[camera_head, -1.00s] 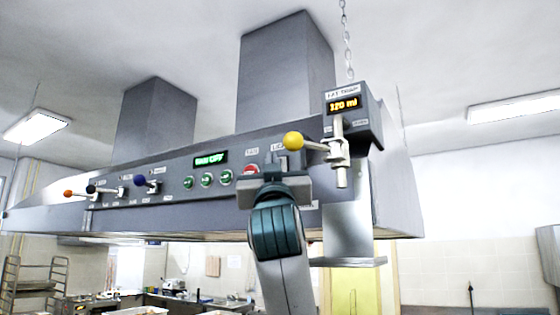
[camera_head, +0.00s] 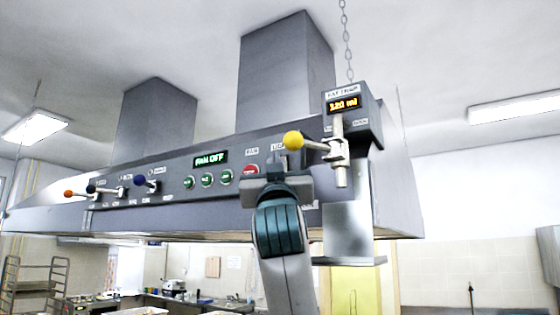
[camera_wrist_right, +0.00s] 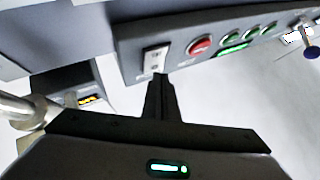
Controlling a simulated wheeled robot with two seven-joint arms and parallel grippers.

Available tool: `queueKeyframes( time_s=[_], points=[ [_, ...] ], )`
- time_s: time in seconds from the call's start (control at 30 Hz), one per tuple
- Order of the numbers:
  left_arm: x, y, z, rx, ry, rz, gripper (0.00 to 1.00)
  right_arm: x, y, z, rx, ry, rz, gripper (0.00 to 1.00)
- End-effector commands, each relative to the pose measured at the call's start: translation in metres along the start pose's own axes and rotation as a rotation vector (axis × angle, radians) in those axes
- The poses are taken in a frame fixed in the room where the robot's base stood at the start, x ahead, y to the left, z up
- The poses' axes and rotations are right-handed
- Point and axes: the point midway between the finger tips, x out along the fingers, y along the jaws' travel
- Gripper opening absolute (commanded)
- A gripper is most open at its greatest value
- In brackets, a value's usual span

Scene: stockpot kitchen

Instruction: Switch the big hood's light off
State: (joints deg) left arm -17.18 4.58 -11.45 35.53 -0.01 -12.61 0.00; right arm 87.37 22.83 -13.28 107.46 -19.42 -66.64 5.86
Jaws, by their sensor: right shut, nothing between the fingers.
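The big hood (camera_head: 330,217) has a front control panel. Its light switch is a white rocker plate (camera_wrist_right: 155,58) in the right wrist view, left of the red button. In the head view my right gripper hides the switch, below a partly covered label. My right gripper (camera_head: 276,166) is shut and empty, in front of the panel. In the right wrist view its closed fingertips (camera_wrist_right: 160,78) are at the lower edge of the switch plate; I cannot tell whether they touch it. My left gripper is not in view.
Left of the switch in the head view are a red button (camera_head: 250,170), several green buttons (camera_head: 207,180) and a display (camera_head: 211,158) reading "FAN OFF". A fat drain box (camera_head: 352,105) with a yellow-knobbed lever (camera_head: 294,140) sits close on the right. Coloured-knob levers (camera_head: 147,181) stand farther left.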

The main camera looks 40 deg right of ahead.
Motion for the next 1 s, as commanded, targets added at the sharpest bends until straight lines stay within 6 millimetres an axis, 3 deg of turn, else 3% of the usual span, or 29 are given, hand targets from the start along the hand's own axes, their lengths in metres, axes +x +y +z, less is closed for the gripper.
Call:
queueKeyframes(
  time_s=[1.0],
  points=[
    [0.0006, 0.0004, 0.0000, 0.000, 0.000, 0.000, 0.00, 0.0050, 0.0035, 0.0038, -0.001, 0.000, 0.000, 0.00]
  ],
)
